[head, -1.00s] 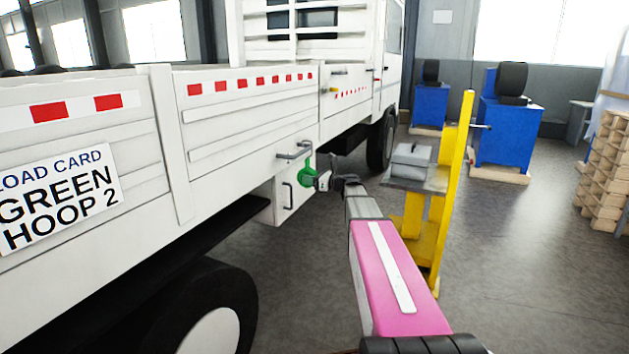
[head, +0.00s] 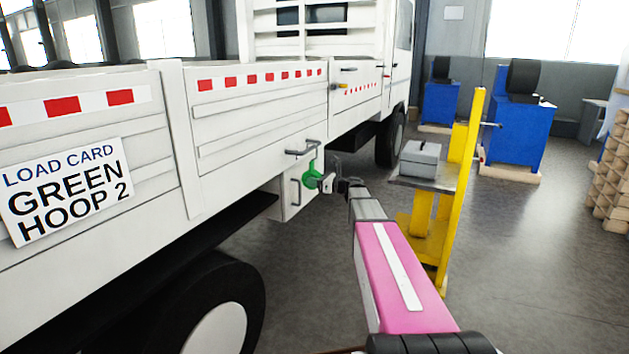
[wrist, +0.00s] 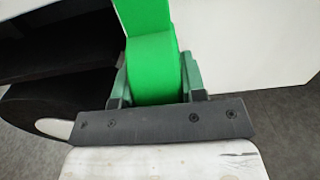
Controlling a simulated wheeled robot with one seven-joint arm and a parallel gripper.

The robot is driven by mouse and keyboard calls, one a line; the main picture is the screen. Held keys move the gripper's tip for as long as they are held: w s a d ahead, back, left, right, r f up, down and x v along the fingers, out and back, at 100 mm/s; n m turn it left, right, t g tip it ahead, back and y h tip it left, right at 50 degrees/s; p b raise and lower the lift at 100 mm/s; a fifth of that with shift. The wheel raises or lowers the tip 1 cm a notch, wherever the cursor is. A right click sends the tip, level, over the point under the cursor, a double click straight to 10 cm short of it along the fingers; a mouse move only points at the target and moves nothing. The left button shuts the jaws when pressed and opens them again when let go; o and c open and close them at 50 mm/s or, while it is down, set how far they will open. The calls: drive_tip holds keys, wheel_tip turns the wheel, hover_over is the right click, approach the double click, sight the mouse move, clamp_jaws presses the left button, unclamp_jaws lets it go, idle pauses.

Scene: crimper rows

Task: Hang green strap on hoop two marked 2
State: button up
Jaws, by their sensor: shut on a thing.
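My gripper (head: 322,183) is shut on the green strap (head: 312,178) beside the white truck's side. In the wrist view the strap (wrist: 152,65) is a wide bright green band between the two dark green fingers, running up out of the picture. In the head view the strap's upper part is just below a grey hoop (head: 302,149) on the truck side. I cannot tell whether they touch. Another grey hoop (head: 297,193) is lower, on a white box under the truck bed. No number is readable on either hoop. The load card (head: 66,190) reads GREEN HOOP 2.
A yellow stand (head: 462,180) with a grey box (head: 420,158) on its shelf stands just right of my arm. The truck's wheel (head: 215,305) is at lower left. Blue machines (head: 512,130) stand behind. Open floor lies to the right.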

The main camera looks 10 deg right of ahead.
drive_tip(key=o, duration=1.2)
drive_tip(key=v, duration=1)
drive_tip(key=s+a+f+n+g+h, duration=0.3)
drive_tip(key=s+a+f+n, duration=0.25)
drive_tip(key=s+f, duration=0.2)
drive_tip(key=s+a+f+n+g+h, duration=0.35)
drive_tip(key=s+a+f+n, duration=0.2)
drive_tip(key=s+f, duration=0.2)
drive_tip(key=s+f+n+g+h, duration=0.1)
drive_tip(key=s+f+n+h, duration=0.1)
drive_tip(key=s+f+n, duration=0.1)
drive_tip(key=s+d+f+n+g+h, duration=0.1)
drive_tip(key=s+f+n+h, duration=0.1)
drive_tip(key=s+n, duration=0.4)
drive_tip(key=s+d+f+n+g+h, duration=0.1)
drive_tip(key=s+f+n+g+h, duration=0.1)
drive_tip(key=s+f+n+h, duration=0.1)
drive_tip(key=shift+s+f+n+h, duration=0.15)
drive_tip(key=shift+s+n+h, duration=0.15)
drive_tip(key=shift+s+n, duration=0.45)
drive_tip(key=shift+s+f+n+h, duration=0.25)
drive_tip(key=shift+s+n, duration=0.1)
drive_tip(key=shift+s, duration=0.75)
